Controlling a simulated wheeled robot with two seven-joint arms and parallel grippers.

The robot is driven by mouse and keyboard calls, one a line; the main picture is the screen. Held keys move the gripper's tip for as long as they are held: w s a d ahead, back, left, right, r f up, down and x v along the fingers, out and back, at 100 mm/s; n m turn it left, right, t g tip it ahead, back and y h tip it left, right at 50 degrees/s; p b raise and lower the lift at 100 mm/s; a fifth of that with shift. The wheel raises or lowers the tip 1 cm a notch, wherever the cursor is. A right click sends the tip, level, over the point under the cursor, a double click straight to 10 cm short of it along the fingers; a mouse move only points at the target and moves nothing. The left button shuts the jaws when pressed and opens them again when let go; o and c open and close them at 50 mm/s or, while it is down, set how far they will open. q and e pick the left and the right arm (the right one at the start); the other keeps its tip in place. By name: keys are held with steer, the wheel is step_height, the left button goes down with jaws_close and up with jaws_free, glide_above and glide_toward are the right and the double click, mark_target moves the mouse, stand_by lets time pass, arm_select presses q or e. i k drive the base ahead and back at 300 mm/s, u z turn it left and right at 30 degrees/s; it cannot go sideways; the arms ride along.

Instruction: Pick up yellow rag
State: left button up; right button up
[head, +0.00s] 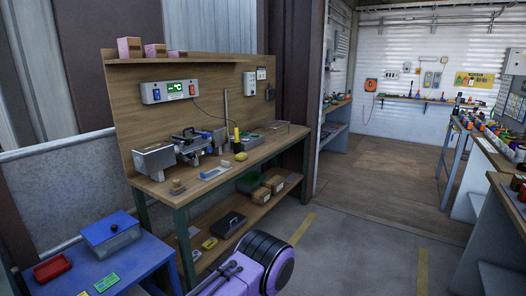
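I cannot pick out a yellow rag with certainty. A small yellow object (241,156), which may be the rag, lies on the wooden workbench (222,180) near its front edge, right of a pale blue block. Another small yellow item (210,243) lies on the bench's lower shelf, too small to identify. A purple and black part of my own body shows at the bottom middle, in front of the bench. Neither gripper is in view.
A blue table (140,262) with a blue-lidded box (111,232) and a red tray (52,268) stands at the lower left. A metal device (190,146) sits on the bench. Grey floor (345,240) is clear right of the bench. Another cluttered bench (497,160) is at the right.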

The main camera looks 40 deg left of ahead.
mark_target(241, 156)
steer(key=i, duration=1.05)
steer(key=u, duration=2.25)
steer(key=i, duration=1.25)
steer(key=z, duration=0.05)
